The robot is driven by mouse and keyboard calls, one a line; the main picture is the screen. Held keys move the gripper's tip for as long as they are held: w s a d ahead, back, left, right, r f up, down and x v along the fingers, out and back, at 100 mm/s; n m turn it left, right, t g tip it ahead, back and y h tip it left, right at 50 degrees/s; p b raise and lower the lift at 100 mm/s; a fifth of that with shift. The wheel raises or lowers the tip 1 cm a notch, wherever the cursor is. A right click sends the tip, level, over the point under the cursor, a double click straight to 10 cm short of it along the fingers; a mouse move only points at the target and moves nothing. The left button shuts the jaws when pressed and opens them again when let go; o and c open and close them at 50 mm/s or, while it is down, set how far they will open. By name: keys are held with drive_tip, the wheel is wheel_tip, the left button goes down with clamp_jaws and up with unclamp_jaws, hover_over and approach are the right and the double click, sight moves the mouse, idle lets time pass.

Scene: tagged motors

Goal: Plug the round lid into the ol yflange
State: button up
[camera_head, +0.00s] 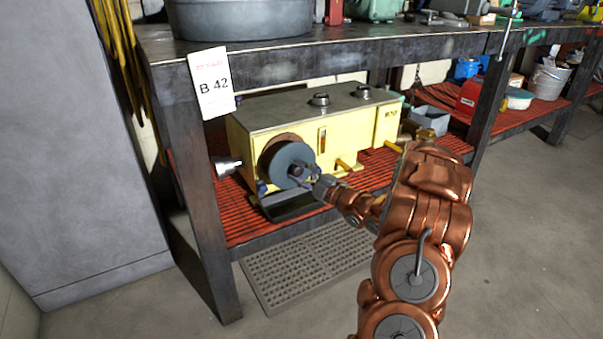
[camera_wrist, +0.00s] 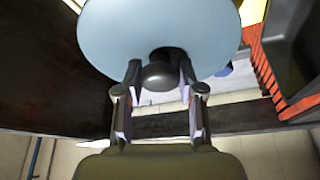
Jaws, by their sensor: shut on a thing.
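The round lid (camera_head: 289,163) is a blue-grey disc held in front of the left end of a yellow machine (camera_head: 350,139). A brown round flange (camera_head: 272,150) on the machine shows partly behind the lid. My gripper (camera_head: 310,173) is shut on the lid's knob. In the wrist view the lid (camera_wrist: 160,25) fills the top, and its dark knob (camera_wrist: 160,75) sits between the two fingers of my gripper (camera_wrist: 160,78). Whether the lid touches the flange cannot be told; the lid hides most of it.
The machine stands on a red slatted lower shelf (camera_head: 245,224) of a dark metal bench (camera_head: 300,60). A dark tray (camera_head: 290,205) lies below the lid. A floor grate (camera_head: 300,270) lies in front.

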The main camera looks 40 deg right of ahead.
drive_tip(key=shift+w+d+p, duration=0.15)
drive_tip(key=shift+w+p, duration=0.3)
drive_tip(key=shift+w, duration=0.65)
drive_tip(key=shift+w+d+p, duration=0.1)
drive_tip(key=shift+w+p, duration=0.3)
drive_tip(key=shift+w, duration=0.7)
drive_tip(key=shift+d+b, duration=0.15)
drive_tip(key=shift+b, duration=0.4)
idle(0.7)
drive_tip(key=shift+w, duration=0.6)
idle(0.5)
drive_tip(key=o, duration=1.1)
drive_tip(key=shift+o, duration=0.2)
drive_tip(key=shift+s+f, duration=0.1)
drive_tip(key=shift+s, duration=0.05)
drive_tip(key=v, duration=1.1)
drive_tip(key=shift+s+d, duration=0.15)
drive_tip(key=shift+s, duration=0.15)
